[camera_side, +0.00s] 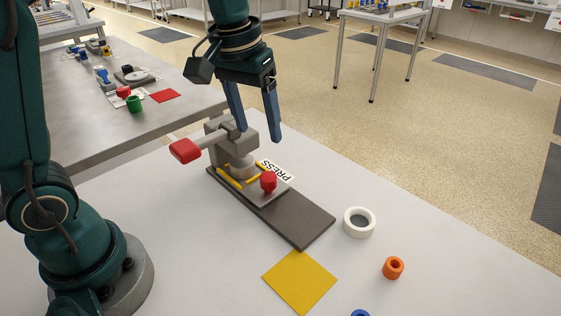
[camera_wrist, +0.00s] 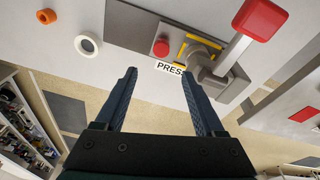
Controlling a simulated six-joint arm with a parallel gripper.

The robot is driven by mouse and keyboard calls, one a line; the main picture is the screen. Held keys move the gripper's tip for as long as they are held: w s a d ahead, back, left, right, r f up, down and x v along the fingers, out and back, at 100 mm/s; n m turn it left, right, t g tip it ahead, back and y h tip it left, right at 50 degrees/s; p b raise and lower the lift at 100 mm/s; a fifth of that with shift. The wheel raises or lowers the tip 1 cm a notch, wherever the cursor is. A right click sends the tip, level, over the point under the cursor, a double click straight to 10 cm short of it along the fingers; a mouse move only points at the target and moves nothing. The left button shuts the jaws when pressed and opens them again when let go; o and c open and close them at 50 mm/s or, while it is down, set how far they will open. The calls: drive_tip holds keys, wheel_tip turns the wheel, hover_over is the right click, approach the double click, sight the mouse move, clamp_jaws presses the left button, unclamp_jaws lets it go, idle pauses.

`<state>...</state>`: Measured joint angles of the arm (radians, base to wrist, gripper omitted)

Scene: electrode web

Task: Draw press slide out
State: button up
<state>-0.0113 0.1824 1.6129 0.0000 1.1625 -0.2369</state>
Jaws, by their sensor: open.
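The press (camera_side: 231,148) stands on a long dark base plate (camera_side: 298,221), with a red-ended lever (camera_side: 186,150) pointing left. Its slide (camera_side: 281,193) sits on the base at the press and carries a red knob (camera_side: 268,182) at its front. In the wrist view the red knob (camera_wrist: 161,48) and the red lever end (camera_wrist: 260,18) show beyond the fingertips. A "PRESS" label (camera_side: 279,170) lies beside the press. My gripper (camera_side: 258,133) is open and empty, above and behind the press. Its fingers in the wrist view (camera_wrist: 158,82) are spread apart and touch nothing that I can see.
A white ring (camera_side: 359,222), an orange ring (camera_side: 393,268), a yellow square (camera_side: 300,282) and a partly cut-off blue piece (camera_side: 360,313) lie on the table in front. A second table (camera_side: 160,118) with several small items stands at the left.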

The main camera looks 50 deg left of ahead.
drive_tip(key=g, duration=0.2)
hover_over(268, 177)
wheel_tip(268, 177, down, 6)
drive_tip(key=shift+w+f, duration=0.1)
drive_tip(key=shift+w, duration=0.05)
drive_tip(key=shift+f, duration=2.85)
clamp_jaws()
drive_tip(key=shift+r, duration=0.1)
